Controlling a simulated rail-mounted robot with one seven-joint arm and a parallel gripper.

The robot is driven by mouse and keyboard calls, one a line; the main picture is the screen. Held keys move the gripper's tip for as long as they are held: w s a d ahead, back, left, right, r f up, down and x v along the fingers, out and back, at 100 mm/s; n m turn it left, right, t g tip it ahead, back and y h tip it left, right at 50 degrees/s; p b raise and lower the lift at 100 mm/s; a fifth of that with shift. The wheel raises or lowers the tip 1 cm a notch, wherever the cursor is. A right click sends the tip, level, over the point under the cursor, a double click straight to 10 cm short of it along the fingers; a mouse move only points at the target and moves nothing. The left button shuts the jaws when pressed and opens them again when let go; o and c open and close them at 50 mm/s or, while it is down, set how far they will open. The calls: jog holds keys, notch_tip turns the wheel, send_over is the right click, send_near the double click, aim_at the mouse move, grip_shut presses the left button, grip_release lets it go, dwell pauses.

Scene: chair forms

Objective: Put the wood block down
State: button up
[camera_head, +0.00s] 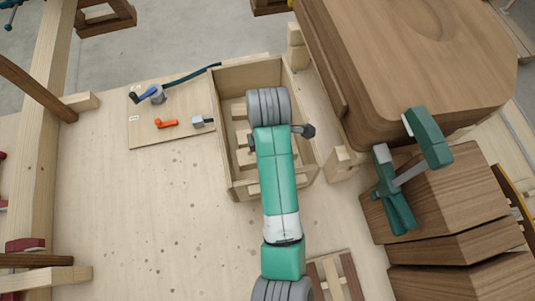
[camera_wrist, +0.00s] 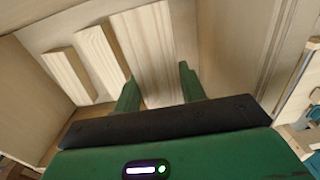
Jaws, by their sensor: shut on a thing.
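My gripper (camera_wrist: 158,82) is shut on a pale wood block (camera_wrist: 150,42); its two green fingers stand on either side of the block in the wrist view. Two more pale blocks, a middle one (camera_wrist: 100,58) and a smaller one (camera_wrist: 68,76), lie to its left inside the open wooden box. In the head view my arm reaches over this box (camera_head: 233,78), and my wrist hides the gripper and the held block. I cannot tell whether the held block touches the box floor.
A board (camera_head: 170,135) with a blue-handled tool (camera_head: 150,95) and an orange handle (camera_head: 166,123) lies left of the box. A large brown wooden form (camera_head: 400,60) and a green clamp (camera_head: 395,195) stand right. The bench top (camera_head: 130,210) is clear at front left.

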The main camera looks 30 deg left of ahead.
jog(key=shift+f+b, duration=0.5)
jog(key=shift+f, duration=1.95)
jog(key=o, duration=1)
jog(key=shift+o, duration=0.2)
notch_tip(320, 180, up, 13)
jog(key=p, duration=0.7)
jog(key=shift+r, duration=0.2)
